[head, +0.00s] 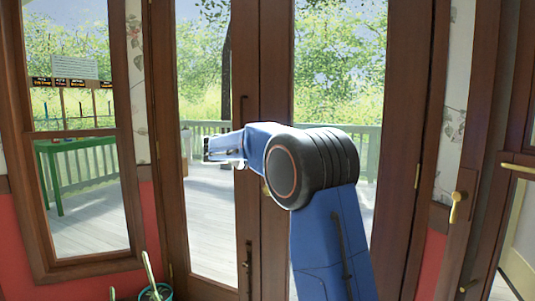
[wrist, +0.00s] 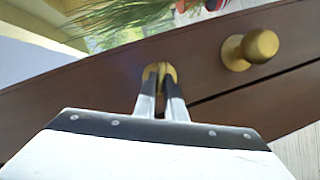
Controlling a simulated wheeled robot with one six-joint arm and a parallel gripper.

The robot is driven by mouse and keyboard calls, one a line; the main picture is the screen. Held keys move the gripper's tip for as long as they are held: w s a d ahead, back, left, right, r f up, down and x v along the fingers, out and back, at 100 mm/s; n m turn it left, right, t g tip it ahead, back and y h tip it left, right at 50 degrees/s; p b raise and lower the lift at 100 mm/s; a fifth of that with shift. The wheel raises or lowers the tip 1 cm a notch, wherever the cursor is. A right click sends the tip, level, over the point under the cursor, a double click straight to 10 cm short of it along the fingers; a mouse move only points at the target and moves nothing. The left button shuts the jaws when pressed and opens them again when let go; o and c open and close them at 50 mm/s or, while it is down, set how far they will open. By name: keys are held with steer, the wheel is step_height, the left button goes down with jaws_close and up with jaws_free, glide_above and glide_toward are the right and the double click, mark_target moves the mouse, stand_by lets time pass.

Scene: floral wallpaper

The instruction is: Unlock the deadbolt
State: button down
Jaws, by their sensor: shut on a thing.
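The brass deadbolt turn (wrist: 173,73) sits on the brown wooden door frame in the wrist view. My gripper (wrist: 161,84) has both dark fingertips close together on the deadbolt's turn piece, which the fingers partly cover. I cannot tell the exact angle of the turn piece. A round brass knob (wrist: 258,47) stands out from the same wood, to the right of the fingers and apart from them. In the head view my gripper (head: 212,153) is in front of the glass double door (head: 275,60); the deadbolt cannot be made out there.
A dark vertical bolt (head: 248,270) is low on the door. A window (head: 80,190) is at the left. Another door with a brass lever handle (head: 455,207) is at the right.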

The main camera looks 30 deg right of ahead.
steer(key=n, duration=0.1)
steer(key=n+h, duration=0.1)
steer(key=n, duration=0.1)
steer(key=n+h, duration=0.1)
steer(key=n, duration=0.1)
steer(key=shift+w+a+f, duration=0.1)
steer(key=shift+f, duration=0.2)
stand_by(0.5)
steer(key=c, duration=1.8)
jaws_free()
steer(key=shift+a, duration=0.1)
steer(key=v, duration=1.7)
steer(key=shift+a+f, duration=0.1)
steer(key=shift+f, duration=0.25)
steer(key=shift+s, duration=0.25)
